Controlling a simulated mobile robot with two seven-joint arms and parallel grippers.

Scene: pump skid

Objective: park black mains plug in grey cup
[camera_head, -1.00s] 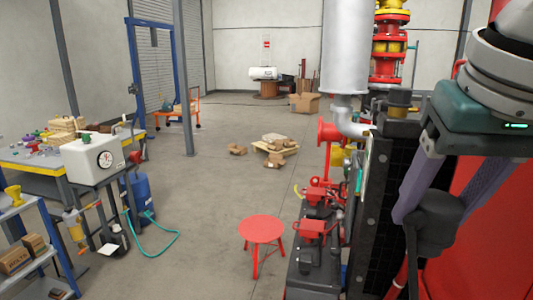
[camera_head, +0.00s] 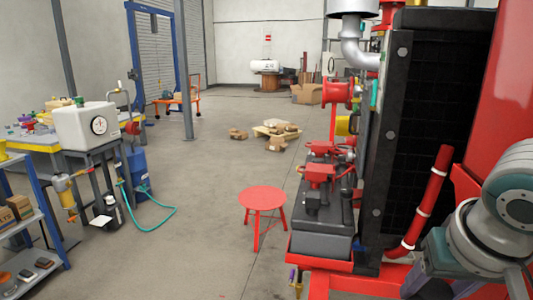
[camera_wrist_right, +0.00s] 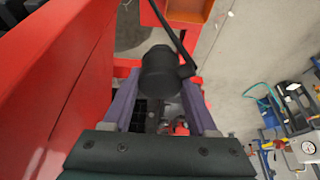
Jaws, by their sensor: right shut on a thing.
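The black mains plug (camera_wrist_right: 160,72) shows in the right wrist view, with its dark cable running up to the top edge. My right gripper (camera_wrist_right: 160,88) is shut on it, with a purple finger on each side. In the head view only part of my right arm shows at the lower right, and the plug cannot be made out there. I cannot make out the grey cup in either view. My left gripper is not in view.
A red stool (camera_head: 263,200) stands on open floor left of the skid. The dark radiator grille (camera_head: 437,130) and a red pipe (camera_head: 428,195) are close to my right arm. A shelf (camera_head: 28,235) stands at the left.

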